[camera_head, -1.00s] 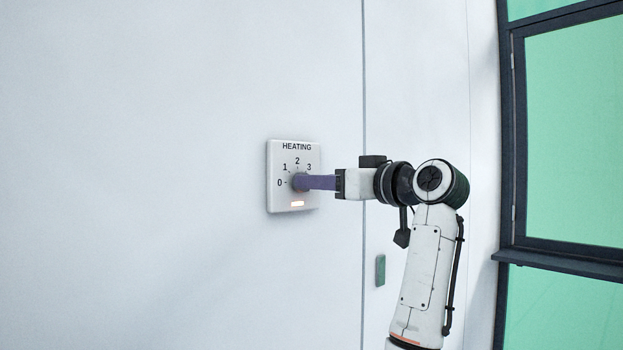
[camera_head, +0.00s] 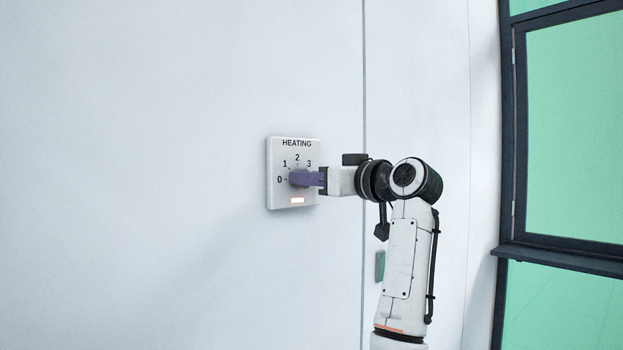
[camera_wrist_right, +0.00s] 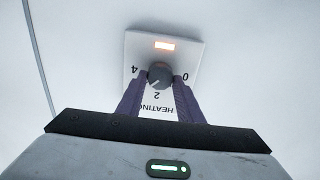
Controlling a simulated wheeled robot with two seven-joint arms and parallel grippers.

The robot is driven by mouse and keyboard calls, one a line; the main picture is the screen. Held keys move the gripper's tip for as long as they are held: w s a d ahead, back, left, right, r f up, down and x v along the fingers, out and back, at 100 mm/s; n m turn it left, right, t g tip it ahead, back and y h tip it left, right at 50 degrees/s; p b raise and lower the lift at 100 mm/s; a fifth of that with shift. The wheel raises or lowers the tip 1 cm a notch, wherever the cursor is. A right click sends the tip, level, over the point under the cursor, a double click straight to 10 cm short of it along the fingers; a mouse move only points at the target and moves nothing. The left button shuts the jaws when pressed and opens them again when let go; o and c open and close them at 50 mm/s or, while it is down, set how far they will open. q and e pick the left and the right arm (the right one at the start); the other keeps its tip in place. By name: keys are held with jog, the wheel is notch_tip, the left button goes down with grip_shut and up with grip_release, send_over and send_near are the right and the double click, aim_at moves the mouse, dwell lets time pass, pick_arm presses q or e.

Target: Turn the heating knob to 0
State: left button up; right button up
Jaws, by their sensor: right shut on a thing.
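The white heating panel (camera_head: 281,195) is on the wall, with the numbers 0, 1, 2 and 3 showing in the head view. An orange light glows on its lower part. The dark round heating knob (camera_wrist_right: 158,71) shows in the right wrist view, where the panel (camera_wrist_right: 190,50) appears upside down. A pale line on the knob points between 2 and 4. My right gripper (camera_head: 296,179) is shut on the knob, with its purple fingers (camera_wrist_right: 160,78) on either side. In the head view the fingers hide most of the knob. My left gripper is not in view.
A small green plate (camera_head: 380,265) is on the wall below my right wrist, partly hidden by the arm. A dark-framed window (camera_head: 570,130) with green panes is at the right. The wall left of the panel is bare.

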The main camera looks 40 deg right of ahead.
pick_arm(q)
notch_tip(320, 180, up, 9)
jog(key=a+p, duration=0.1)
jog(key=p, duration=0.9)
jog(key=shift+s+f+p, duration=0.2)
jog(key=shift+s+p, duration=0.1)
pick_arm(e)
jog(key=n, duration=1.7)
jog(key=f+n, duration=0.1)
jog(key=n, duration=0.8)
jog(key=shift+a+n, duration=0.2)
jog(key=shift+n, duration=0.1)
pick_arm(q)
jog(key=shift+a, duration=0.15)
pick_arm(e)
jog(key=shift+n, duration=0.3)
